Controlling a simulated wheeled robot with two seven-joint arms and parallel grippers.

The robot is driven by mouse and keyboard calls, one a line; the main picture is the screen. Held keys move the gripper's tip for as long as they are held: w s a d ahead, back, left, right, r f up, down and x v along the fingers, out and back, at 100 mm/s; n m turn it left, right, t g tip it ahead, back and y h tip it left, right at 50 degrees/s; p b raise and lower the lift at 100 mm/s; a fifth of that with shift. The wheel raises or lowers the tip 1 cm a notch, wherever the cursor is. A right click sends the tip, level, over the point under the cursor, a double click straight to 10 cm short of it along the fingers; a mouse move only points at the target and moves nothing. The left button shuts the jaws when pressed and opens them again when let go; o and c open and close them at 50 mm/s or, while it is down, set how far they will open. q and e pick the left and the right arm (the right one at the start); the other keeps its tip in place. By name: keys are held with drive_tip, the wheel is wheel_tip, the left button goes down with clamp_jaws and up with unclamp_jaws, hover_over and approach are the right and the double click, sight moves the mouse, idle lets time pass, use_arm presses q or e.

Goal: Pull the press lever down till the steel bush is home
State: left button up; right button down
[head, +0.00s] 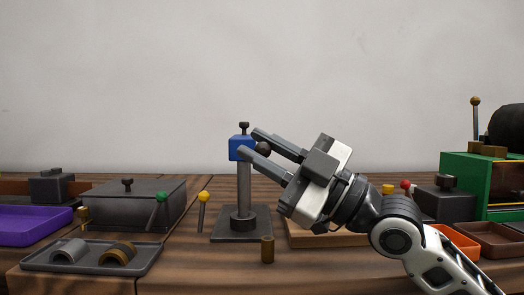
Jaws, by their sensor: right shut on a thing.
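The press stands mid-table, with a blue head (240,148) on a grey column (243,185) and a dark base plate (232,233). A dark round knob (263,149), apparently the press lever's end, sits between the fingers of my right gripper (250,140). This gripper is shut on it, coming in from the right at about the height of the blue head. The rest of the lever is hidden. A dark collar (244,219) surrounds the column's foot. I cannot tell the steel bush or how deep it sits. My left gripper is not in view.
A brass cylinder (267,249) stands before the press. A grey tray (42,263) with two half-ring shells lies front left. A green machine (465,178) and orange tray (458,241) are at right.

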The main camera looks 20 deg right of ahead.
drive_tip(key=shift+a+f, duration=0.3)
drive_tip(key=shift+f, duration=0.45)
drive_tip(key=c, duration=1.4)
unclamp_jaws()
drive_tip(key=shift+c, duration=0.2)
drive_tip(key=shift+o, duration=0.7)
drive_tip(key=shift+d+r, duration=0.1)
